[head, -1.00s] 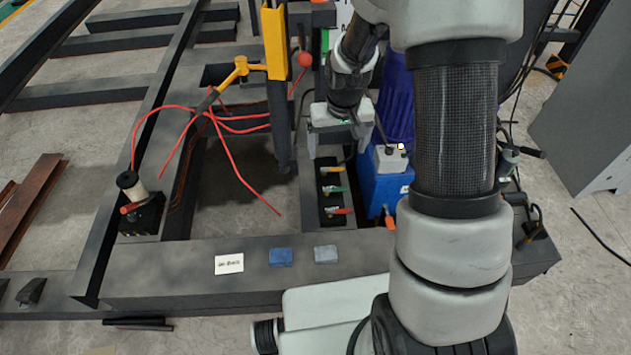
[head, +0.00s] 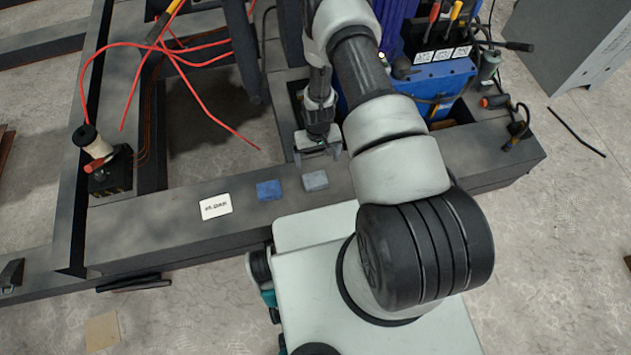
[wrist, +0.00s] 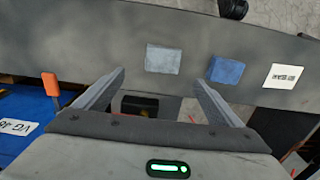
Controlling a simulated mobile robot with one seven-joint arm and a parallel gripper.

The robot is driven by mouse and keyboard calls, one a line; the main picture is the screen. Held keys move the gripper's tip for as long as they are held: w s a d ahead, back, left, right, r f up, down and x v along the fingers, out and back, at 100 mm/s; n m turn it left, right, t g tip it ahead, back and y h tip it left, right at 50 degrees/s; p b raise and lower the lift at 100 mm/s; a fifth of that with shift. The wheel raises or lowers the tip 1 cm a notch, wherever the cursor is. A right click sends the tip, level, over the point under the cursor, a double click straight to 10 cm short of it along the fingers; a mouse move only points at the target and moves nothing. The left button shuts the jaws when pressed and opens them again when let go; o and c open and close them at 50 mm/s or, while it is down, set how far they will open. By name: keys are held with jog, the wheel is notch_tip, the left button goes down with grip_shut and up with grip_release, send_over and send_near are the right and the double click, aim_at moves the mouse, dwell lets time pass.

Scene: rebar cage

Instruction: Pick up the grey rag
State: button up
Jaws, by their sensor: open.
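The grey rag (head: 315,181) is a small flat light-grey square lying on the dark steel beam. It also shows in the wrist view (wrist: 163,59), ahead of my gripper and roughly centred between the fingers. My gripper (head: 318,160) is open and empty, just behind the rag in the head view. In the wrist view the two fingertips (wrist: 158,78) point towards the beam, with the rag a little beyond them. A gap between gripper and rag remains visible.
A blue rag (head: 269,190) lies left of the grey one, then a white label card (head: 215,207). A spool on a black box (head: 100,160) stands at the left with red cables (head: 205,100). A blue tool unit (head: 440,80) stands at the back right.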

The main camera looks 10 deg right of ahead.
jog(key=b, duration=0.1)
send_over(316, 179)
jog(key=f, duration=0.7)
jog(key=shift+d+f, duration=0.2)
jog(key=shift+f, duration=0.05)
jog(key=shift+a+f+b, duration=0.15)
jog(key=shift+f+b, duration=0.3)
jog(key=shift+f, duration=0.9)
jog(key=shift+a+f+b, duration=0.1)
jog(key=shift+f+b, duration=0.35)
jog(key=shift+f, duration=0.9)
jog(key=c, duration=1.2)
notch_tip(316, 179, up, 10)
jog(key=shift+r+p, duration=0.1)
jog(key=shift+p, duration=1.15)
jog(key=shift+c, duration=0.2)
